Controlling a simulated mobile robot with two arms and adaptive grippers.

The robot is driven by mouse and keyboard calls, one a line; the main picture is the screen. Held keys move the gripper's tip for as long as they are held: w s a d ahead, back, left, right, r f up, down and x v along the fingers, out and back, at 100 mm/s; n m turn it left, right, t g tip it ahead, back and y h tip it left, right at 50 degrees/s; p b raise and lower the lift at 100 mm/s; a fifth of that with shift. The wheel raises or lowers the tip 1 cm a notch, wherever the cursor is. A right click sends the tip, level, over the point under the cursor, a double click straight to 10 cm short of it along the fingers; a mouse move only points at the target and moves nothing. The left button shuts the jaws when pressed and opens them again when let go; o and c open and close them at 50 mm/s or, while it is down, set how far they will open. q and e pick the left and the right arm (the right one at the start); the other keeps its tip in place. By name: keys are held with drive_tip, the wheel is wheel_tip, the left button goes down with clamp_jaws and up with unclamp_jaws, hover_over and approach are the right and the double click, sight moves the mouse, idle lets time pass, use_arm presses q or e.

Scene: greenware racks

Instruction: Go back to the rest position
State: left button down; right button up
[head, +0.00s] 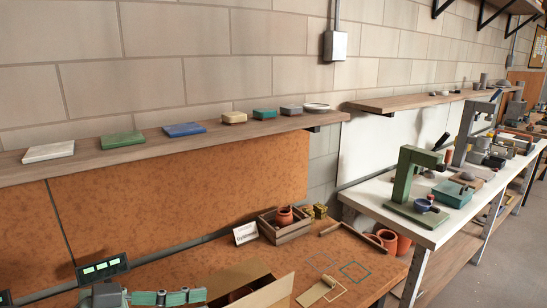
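Neither of my grippers shows in the head view, and no arm can be made out for sure. The brown work table (345,241) lies low in the picture, cut off by the bottom edge. Its surface holds a wooden crate (290,231) with a terracotta pot (284,215) in it, a small white sign (245,233) and an open cardboard box (268,293). A grey and teal object (170,298) at the bottom edge is partly cut off, and I cannot tell what it is.
A wall shelf (225,135) above the table carries several coloured slabs and a plate (317,107). A display (102,268) stands at lower left. On the right, a white bench (370,197) holds a green press (402,180). Terracotta pots (388,240) sit near the table's right end.

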use_arm(q)
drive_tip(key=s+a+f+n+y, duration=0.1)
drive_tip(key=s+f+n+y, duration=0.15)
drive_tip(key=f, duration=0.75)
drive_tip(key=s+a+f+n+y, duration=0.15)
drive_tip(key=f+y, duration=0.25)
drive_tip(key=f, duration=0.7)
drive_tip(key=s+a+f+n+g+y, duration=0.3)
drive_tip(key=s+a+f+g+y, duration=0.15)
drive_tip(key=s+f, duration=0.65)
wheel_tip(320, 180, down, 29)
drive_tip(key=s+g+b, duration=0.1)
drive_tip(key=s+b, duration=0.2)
drive_tip(key=b, duration=0.2)
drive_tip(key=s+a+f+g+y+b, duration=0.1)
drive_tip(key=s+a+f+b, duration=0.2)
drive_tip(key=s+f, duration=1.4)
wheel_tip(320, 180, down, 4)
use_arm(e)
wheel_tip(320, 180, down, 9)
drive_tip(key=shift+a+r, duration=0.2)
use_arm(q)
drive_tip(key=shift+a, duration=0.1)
